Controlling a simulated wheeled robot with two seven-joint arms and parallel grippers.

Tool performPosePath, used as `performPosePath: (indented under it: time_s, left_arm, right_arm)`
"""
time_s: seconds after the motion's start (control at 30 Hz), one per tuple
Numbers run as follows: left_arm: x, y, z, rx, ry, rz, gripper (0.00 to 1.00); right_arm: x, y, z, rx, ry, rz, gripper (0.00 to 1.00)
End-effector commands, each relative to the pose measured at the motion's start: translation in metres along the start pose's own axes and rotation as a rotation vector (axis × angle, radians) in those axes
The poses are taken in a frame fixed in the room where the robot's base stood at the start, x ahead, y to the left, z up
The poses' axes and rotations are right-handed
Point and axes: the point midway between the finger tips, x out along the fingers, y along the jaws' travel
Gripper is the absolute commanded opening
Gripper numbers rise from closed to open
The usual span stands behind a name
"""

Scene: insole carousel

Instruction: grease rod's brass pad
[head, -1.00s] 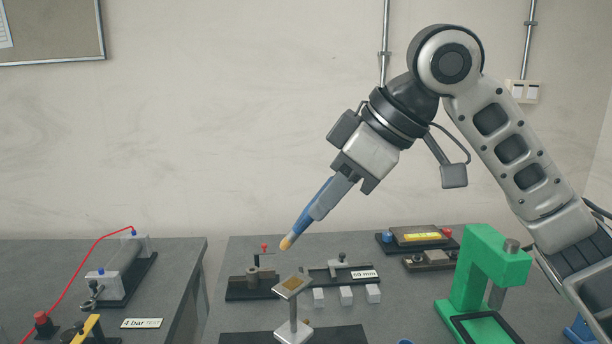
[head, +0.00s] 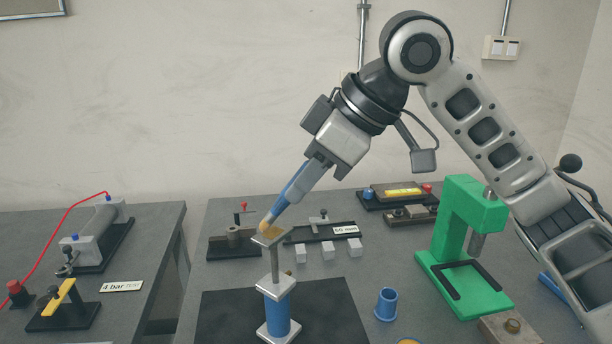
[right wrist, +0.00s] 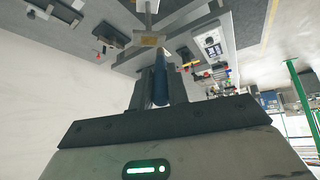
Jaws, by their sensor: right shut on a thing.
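The rod (head: 274,265) stands upright with a blue lower body (head: 277,314), a square foot and a tilted square plate on top. The brass pad (head: 273,232) is on that plate; the plate also shows in the right wrist view (right wrist: 149,40). My right gripper (head: 318,168) is shut on a blue brush (head: 293,190) with a tan tip, which points down to the left. The blue brush also shows in the right wrist view (right wrist: 161,88). Its tip is at the pad and covers part of it; I cannot tell whether it touches. My left gripper is not in view.
The rod stands on a dark mat (head: 335,310). A blue cup (head: 386,304) and a green press (head: 465,240) are on the right. White blocks (head: 328,252) and a clamp fixture (head: 233,242) lie behind. Another table (head: 90,300) with a red-wired device is at left.

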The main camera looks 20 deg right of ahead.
Motion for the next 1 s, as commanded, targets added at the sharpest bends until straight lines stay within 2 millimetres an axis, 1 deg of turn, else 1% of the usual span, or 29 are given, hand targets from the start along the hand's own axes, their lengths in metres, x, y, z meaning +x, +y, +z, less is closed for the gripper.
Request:
performPosePath:
  time_s: [0.1,0.37,1.0]
  left_arm:
    - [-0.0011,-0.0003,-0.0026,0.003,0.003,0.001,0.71]
    - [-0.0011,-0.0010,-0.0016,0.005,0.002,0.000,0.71]
    - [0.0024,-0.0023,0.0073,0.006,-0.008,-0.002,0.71]
  right_arm:
    - [-0.0010,0.0000,-0.0008,0.000,0.001,0.000,0.00]
    - [-0.0010,0.0001,-0.0008,0.000,0.000,0.000,0.00]
    - [0.0074,-0.0006,0.0052,0.000,0.000,0.001,0.00]
